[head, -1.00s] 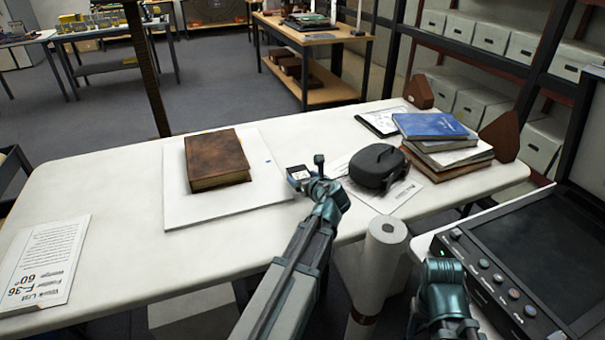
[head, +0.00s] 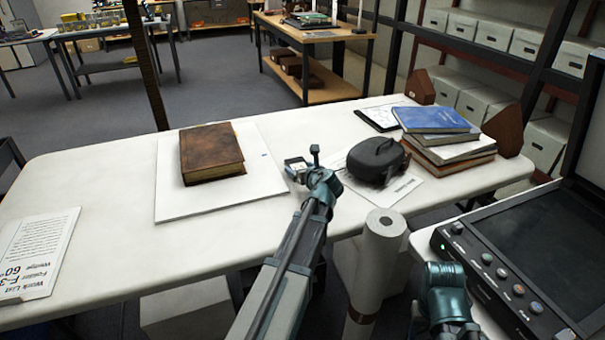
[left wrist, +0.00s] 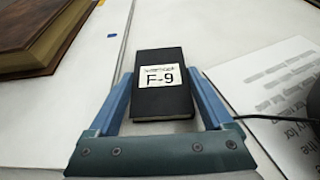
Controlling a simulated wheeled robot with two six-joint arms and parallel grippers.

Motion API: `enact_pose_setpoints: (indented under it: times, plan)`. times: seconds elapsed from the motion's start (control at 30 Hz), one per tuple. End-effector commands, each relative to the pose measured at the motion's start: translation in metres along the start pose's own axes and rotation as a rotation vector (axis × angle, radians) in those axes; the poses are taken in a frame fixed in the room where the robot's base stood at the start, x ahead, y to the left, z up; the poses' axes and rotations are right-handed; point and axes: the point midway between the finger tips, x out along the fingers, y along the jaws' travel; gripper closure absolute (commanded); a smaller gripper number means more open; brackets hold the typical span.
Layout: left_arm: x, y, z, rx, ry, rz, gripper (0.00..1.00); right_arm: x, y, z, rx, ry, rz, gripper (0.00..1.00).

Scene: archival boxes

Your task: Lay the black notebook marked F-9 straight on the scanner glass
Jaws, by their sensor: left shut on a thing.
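The black notebook marked F-9 (left wrist: 160,82) is between the two blue fingers of my left gripper (left wrist: 160,100), its white label facing the wrist camera. In the head view my left gripper (head: 298,168) is shut on the notebook over the white table, just right of the white board. The notebook looks small there and partly hidden. The scanner (head: 497,267) stands at the right, its dark glass (head: 540,235) bare where visible and its lid raised. My right arm's teal end is at the bottom, near the scanner's front corner; its fingers cannot be made out.
A brown book (head: 211,152) lies on the white board (head: 180,205). A black case (head: 377,162) sits on paper, beside a stack of books (head: 445,150). A white paper roll (head: 380,250) stands between table and scanner. A work list (head: 38,255) lies at the left.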

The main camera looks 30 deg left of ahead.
Motion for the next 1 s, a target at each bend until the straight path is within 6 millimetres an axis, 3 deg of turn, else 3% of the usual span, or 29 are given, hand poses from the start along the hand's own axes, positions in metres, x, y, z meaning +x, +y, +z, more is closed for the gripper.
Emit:
enact_pose_setpoints:
  times: [0.27, 0.3, 0.37, 0.7, 1.0]
  plan:
    - [0.001, 0.0, -0.003, 0.0, 0.0, 0.0, 0.76, 0.003, 0.0, 0.0, 0.0, 0.0, 0.0, 0.45]
    - [0.001, 0.0, -0.002, 0.0, 0.0, 0.0, 0.12, 0.002, 0.0, 0.0, 0.0, 0.0, 0.0, 0.45]
    - [0.001, 0.0, -0.001, 0.0, 0.0, 0.0, 0.01, 0.001, 0.0, 0.0, 0.0, 0.0, 0.0, 0.45]
    - [-0.003, 0.0, 0.004, 0.0, 0.0, 0.0, 0.0, -0.005, 0.0, 0.0, 0.0, 0.0, 0.0, 0.45]
    - [-0.063, 0.002, 0.004, 0.001, 0.0, -0.002, 0.0, -0.028, 0.003, 0.002, 0.0, 0.0, 0.0, 0.45]
